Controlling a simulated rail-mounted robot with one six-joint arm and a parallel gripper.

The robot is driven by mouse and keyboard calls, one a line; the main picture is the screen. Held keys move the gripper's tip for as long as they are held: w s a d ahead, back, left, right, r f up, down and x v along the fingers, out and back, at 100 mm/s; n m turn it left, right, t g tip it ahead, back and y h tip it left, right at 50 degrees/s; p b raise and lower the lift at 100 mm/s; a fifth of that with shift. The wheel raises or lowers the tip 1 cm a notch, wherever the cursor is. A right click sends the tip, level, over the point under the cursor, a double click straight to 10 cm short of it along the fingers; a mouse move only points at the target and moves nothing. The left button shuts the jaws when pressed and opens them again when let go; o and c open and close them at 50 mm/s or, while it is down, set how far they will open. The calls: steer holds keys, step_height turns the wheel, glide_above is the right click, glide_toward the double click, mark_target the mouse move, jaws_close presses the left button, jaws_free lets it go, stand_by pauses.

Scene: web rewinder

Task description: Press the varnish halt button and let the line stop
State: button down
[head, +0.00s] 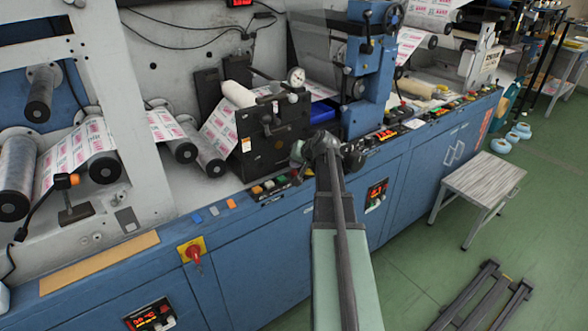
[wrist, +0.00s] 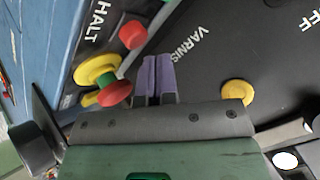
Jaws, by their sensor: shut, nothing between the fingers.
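In the wrist view my gripper (wrist: 157,75) is shut, its two purple fingertips side by side with nothing between them. They are over a dark panel, just left of the white lettering "VARNIS" (wrist: 187,46). A red button (wrist: 131,35) is up and left of the fingertips, near the word "HALT" (wrist: 97,24). A second red cap (wrist: 115,93) is left of the fingers, beside a yellow disc (wrist: 95,68) and a green part. I cannot tell which red one is the varnish halt button, or whether the fingers touch the panel. In the head view my wrist hides the fingertips.
A yellow knob (wrist: 237,92) is right of the fingers. The head view shows a black unit with a gauge (head: 275,130), a button strip (head: 268,189) on the blue machine's edge, a red-and-yellow switch (head: 193,251) and a stool (head: 480,180).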

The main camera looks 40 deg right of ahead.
mark_target(295, 171)
steer(key=shift+r, duration=0.15)
step_height(295, 171, up, 5)
steer(key=p, duration=0.5)
stand_by(0.7)
steer(key=s+a+f+n+g, duration=0.1)
steer(key=s+a+n+g, duration=0.2)
steer(key=a, duration=1)
steer(key=s+a+f+n+g+p, duration=0.1)
steer(key=s+a+n+g, duration=0.1)
steer(key=s+a, duration=0.6)
steer(key=s+a+f+n+g, duration=0.1)
steer(key=s+a+n+g, duration=0.2)
steer(key=a, duration=1.4)
steer(key=shift+s+a+f+n+g+p, duration=0.35)
steer(key=shift+s+g, duration=0.25)
steer(key=shift+s, duration=0.55)
